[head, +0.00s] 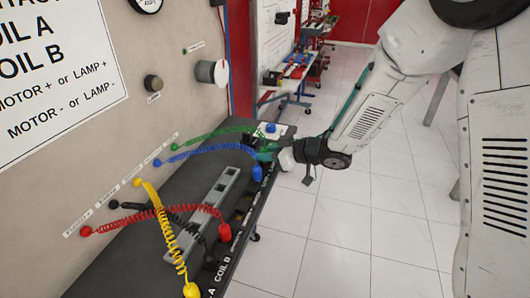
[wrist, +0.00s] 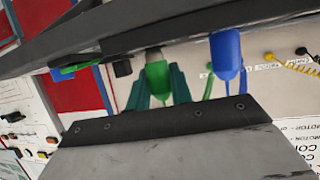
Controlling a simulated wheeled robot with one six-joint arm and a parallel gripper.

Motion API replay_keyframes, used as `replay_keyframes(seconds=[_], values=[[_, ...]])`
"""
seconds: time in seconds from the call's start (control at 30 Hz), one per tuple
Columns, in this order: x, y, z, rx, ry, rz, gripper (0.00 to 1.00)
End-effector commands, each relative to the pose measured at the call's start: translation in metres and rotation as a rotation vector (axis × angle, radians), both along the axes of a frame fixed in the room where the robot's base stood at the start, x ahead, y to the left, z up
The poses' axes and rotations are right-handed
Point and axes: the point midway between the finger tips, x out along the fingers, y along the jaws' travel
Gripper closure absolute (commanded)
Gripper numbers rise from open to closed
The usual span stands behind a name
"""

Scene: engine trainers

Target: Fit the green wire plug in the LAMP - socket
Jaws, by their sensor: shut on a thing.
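My gripper (head: 268,151) is at the far end of the dark bench, beside its front edge. In the wrist view my gripper (wrist: 158,90) has its teal fingers shut on the green wire plug (wrist: 157,76). The plug's metal end points up in that view, against or very near the dark bench edge; I cannot tell whether it is inside a socket. In the head view the green coiled wire (head: 215,134) runs from the wall to my gripper, which mostly hides the plug. The LAMP - socket and its label cannot be made out.
A blue plug (head: 257,173) stands at the bench edge close to my gripper; it also shows in the wrist view (wrist: 226,55). A red plug (head: 225,231) and a yellow plug (head: 191,290) are nearer along the edge. The tiled floor (head: 330,240) to the right is clear.

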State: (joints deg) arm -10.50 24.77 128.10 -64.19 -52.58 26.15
Motion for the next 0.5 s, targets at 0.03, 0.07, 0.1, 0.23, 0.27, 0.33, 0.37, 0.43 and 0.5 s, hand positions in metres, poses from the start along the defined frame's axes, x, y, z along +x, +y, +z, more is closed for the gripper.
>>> replay_keyframes(seconds=[0.03, 0.07, 0.1, 0.23, 0.27, 0.33, 0.37, 0.43, 0.5], values=[[0.0000, 0.0000, -0.0010, 0.000, 0.001, 0.000, 1.00], [0.0000, -0.0001, -0.0015, 0.000, 0.001, 0.000, 1.00], [0.0000, 0.0000, -0.0021, 0.000, 0.001, 0.000, 1.00], [-0.0001, 0.0000, -0.0040, 0.000, 0.001, 0.000, 1.00], [-0.0001, 0.0000, -0.0044, 0.000, 0.001, 0.000, 1.00], [-0.0001, 0.0000, -0.0055, 0.000, 0.001, 0.000, 1.00], [0.0000, 0.0001, -0.0059, 0.000, 0.001, 0.000, 1.00], [-0.0001, 0.0000, -0.0068, 0.000, 0.000, 0.000, 1.00], [-0.0001, 0.0000, -0.0079, 0.000, 0.000, 0.000, 1.00]])
